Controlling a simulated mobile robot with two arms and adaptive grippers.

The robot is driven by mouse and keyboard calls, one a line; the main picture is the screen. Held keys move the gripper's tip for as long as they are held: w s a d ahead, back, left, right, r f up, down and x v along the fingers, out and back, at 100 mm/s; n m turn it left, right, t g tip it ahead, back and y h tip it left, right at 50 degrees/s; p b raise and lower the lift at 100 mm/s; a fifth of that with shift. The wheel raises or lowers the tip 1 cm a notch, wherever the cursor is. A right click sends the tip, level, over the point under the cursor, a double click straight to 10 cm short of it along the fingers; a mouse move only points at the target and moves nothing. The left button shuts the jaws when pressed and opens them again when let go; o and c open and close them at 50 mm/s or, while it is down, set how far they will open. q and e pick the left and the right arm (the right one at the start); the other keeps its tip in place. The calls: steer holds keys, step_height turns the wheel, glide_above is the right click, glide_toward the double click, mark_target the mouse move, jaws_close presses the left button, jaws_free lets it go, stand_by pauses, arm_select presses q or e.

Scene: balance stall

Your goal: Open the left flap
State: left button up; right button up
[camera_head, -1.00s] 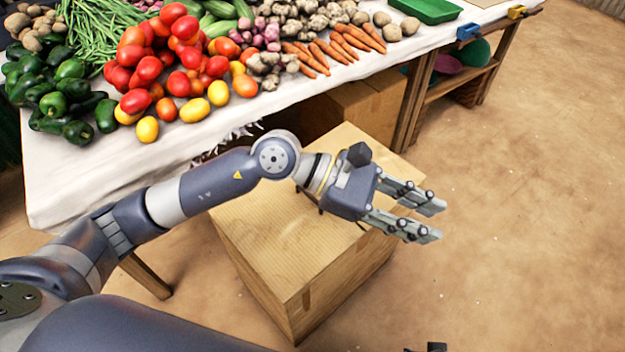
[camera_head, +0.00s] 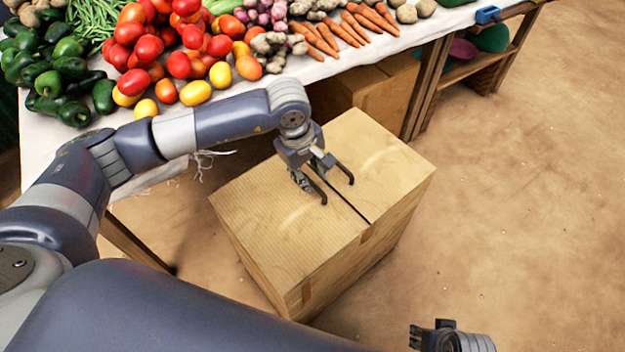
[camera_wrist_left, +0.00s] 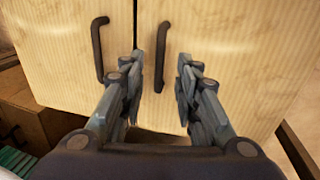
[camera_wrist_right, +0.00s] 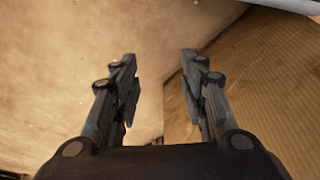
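The cardboard box (camera_head: 275,225) stands on the ground with its top closed. A dark seam parts its left flap (camera_head: 265,210) from its right flap (camera_head: 385,165). Each flap has a dark curved handle: the left flap's (camera_head: 317,190) and the right flap's (camera_head: 346,173). My left gripper (camera_head: 312,172) points down over the seam, open. In the left wrist view, the left flap's handle (camera_wrist_left: 161,65) shows between the open fingers (camera_wrist_left: 158,85), not gripped; the other handle (camera_wrist_left: 98,48) is outside them. My right gripper (camera_wrist_right: 158,85) is open and empty.
A vegetable table (camera_head: 75,160) with a white cloth stands behind the box. Another cardboard box (camera_head: 385,100) sits under it, beside a wooden shelf (camera_head: 465,68). The sandy ground (camera_head: 510,190) to the right is clear.

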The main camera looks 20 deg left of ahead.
mark_target(314, 184)
arm_select(q)
steer(key=shift+w+d+f, duration=0.1)
steer(key=shift+w+f, duration=0.05)
steer(key=shift+f, duration=0.75)
steer(key=shift+w+d+f, duration=0.1)
steer(key=shift+f, duration=0.75)
arm_select(e)
steer(key=shift+r, duration=0.85)
arm_select(q)
jaws_close()
steer(key=shift+r, duration=0.1)
arm_select(e)
steer(key=shift+f, duration=0.1)
